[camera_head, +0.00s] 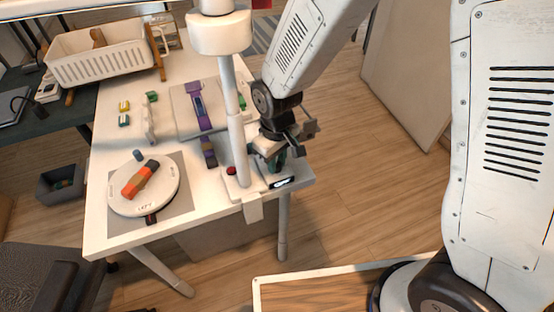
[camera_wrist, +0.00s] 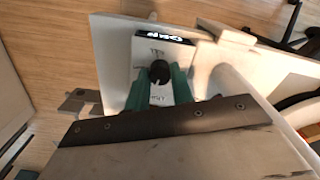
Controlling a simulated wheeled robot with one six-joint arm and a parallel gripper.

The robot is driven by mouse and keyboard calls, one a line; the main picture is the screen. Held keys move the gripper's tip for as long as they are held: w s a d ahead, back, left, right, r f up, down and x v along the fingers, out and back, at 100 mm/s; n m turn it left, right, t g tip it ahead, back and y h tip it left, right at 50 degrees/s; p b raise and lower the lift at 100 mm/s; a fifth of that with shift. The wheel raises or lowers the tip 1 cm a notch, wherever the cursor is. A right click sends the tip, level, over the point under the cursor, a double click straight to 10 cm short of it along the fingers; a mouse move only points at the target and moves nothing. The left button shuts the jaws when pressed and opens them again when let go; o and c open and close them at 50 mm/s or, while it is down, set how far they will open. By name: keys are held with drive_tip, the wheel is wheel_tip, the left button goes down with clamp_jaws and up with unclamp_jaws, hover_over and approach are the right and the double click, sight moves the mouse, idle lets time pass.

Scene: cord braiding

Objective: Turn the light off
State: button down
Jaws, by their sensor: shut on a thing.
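A white lamp post (camera_head: 236,125) stands at the table's near right corner, with a round white head (camera_head: 219,34) on top. Beside its foot is a white control box with a small lit display (camera_head: 281,183). In the wrist view the box shows a black knob (camera_wrist: 160,72) on a pale labelled plate, below the display (camera_wrist: 165,40). The lettering is too small to read. My gripper (camera_head: 276,160) is low over the box. Its green fingers (camera_wrist: 159,82) are shut on the knob, one on each side. In the head view my gripper hides the knob.
A red button (camera_head: 231,171) is by the post's foot. A round white turntable (camera_head: 125,200) with an orange and dark block lies at the table's left. Purple cord (camera_head: 198,105) runs along a board behind the post. A white basket (camera_head: 100,55) stands at the back.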

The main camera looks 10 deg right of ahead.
drive_tip(key=shift+n, duration=1.1)
drive_tip(key=c, duration=1.2)
unclamp_jaws()
drive_tip(key=shift+r, duration=0.15)
wheel_tip(320, 180, up, 8)
drive_tip(key=shift+f, duration=0.2)
